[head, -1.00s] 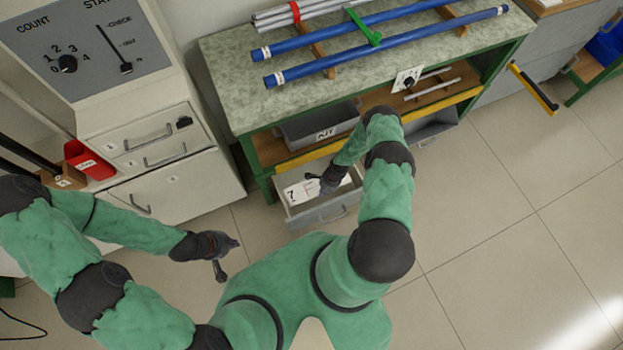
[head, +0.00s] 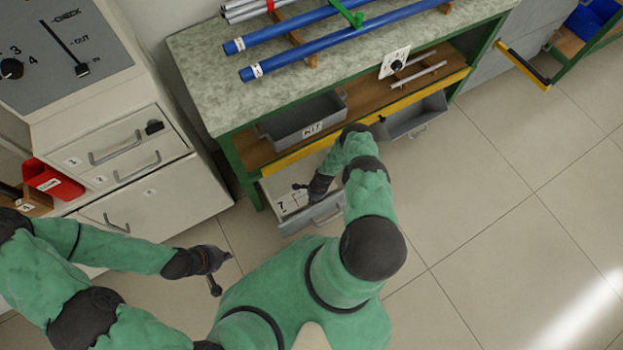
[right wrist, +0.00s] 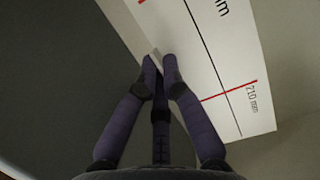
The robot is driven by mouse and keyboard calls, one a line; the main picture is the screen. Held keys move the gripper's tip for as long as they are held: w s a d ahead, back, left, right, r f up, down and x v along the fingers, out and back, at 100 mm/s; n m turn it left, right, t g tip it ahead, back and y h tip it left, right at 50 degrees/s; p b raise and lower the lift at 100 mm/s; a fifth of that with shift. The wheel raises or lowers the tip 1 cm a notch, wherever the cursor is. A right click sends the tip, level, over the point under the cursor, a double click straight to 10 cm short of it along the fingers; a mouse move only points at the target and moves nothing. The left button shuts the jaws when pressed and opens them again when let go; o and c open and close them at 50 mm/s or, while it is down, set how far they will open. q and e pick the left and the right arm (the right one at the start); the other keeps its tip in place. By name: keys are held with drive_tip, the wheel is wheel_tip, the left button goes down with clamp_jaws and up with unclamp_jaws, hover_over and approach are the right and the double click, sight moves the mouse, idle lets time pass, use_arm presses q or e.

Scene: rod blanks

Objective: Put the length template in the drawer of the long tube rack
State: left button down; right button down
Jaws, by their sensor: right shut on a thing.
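The length template (right wrist: 210,60) is a white plate with black and red marks and "210 mm" printed on it. My right gripper (right wrist: 160,62) is shut on its edge. In the head view the template (head: 291,202) shows white within the outline of the open, light grey lower drawer (head: 327,213) of the long tube rack (head: 215,110). I cannot tell whether it rests on the drawer's bottom. My right gripper also shows in the head view (head: 302,188), over the drawer. My left gripper (head: 216,275) hangs over the floor left of my body; its fingers are too small to read.
Blue tubes (head: 360,45) lie on top of the rack. A cabinet (head: 150,190) with a red box (head: 52,180) stands at left. The floor at right is clear.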

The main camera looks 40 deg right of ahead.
wheel_tip(320, 180, down, 6)
drive_tip(key=b, duration=0.3)
drive_tip(key=shift+r, duration=0.1)
drive_tip(key=c, duration=1.8)
unclamp_jaws()
drive_tip(key=o, duration=0.4)
